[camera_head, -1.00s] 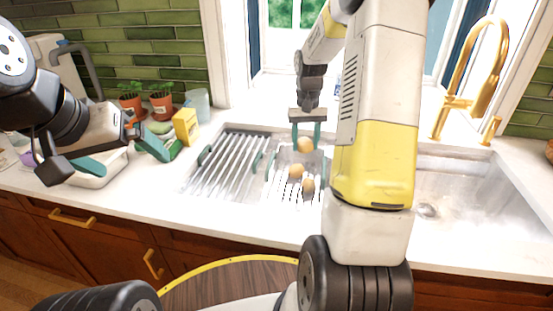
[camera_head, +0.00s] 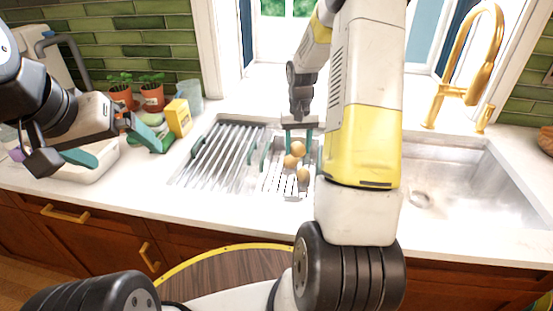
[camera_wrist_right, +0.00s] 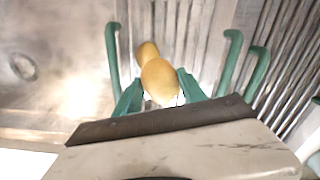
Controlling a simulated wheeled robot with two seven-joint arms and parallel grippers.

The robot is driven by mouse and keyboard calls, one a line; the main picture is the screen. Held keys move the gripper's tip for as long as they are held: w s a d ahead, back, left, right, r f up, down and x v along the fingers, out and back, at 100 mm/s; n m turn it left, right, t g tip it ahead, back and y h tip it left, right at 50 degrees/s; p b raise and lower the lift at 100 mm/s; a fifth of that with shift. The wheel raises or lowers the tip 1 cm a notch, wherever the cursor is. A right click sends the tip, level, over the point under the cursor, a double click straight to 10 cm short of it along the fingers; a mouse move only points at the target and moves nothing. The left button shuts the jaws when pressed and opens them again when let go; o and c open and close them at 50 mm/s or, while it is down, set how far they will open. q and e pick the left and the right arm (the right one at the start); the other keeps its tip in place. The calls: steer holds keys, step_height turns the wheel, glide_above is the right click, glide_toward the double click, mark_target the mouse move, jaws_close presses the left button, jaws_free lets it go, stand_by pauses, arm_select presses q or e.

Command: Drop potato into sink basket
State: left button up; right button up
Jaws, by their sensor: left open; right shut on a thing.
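My right gripper (camera_head: 297,146) is shut on a brown potato (camera_head: 298,149), which also shows between its green fingers in the right wrist view (camera_wrist_right: 160,80). It holds the potato over the sink basket (camera_head: 272,184), a slatted rack with green handles set in the sink. Two other potatoes (camera_head: 291,161) (camera_head: 303,175) are in the basket, just below the held one in the head view. One potato (camera_wrist_right: 148,52) shows right behind the held one in the wrist view; I cannot tell whether they touch. My left gripper (camera_head: 108,144) is open and empty over the left counter.
A ribbed drying rack (camera_head: 222,158) lies left of the basket. The right sink basin (camera_head: 450,190) is empty, with a gold faucet (camera_head: 465,95) behind it. A yellow box (camera_head: 178,118), potted plants (camera_head: 152,97) and a white tray (camera_head: 92,172) stand on the left counter.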

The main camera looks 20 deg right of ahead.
steer(key=o, duration=1.5)
steer(key=shift+o, duration=0.2)
step_height(320, 180, up, 7)
steer(key=shift+r, duration=0.4)
steer(key=shift+s+a+r, duration=0.1)
steer(key=shift+a+r, duration=0.05)
steer(key=shift+r, duration=0.15)
steer(key=s+a+r+n+t, duration=0.1)
steer(key=s+a+r+t, duration=0.1)
steer(key=s+a+r, duration=0.3)
steer(key=s+a+r+t, duration=0.1)
steer(key=s+a+r, duration=0.2)
steer(key=s+r, duration=0.4)
steer(key=s+a+r+n+t+y, duration=0.1)
steer(key=s+a, duration=0.4)
steer(key=s, duration=0.6)
step_height(320, 180, up, 2)
steer(key=shift+s+r+n+t+y, duration=0.15)
steer(key=shift+s+n+t+y, duration=0.15)
steer(key=shift+t+y, duration=0.55)
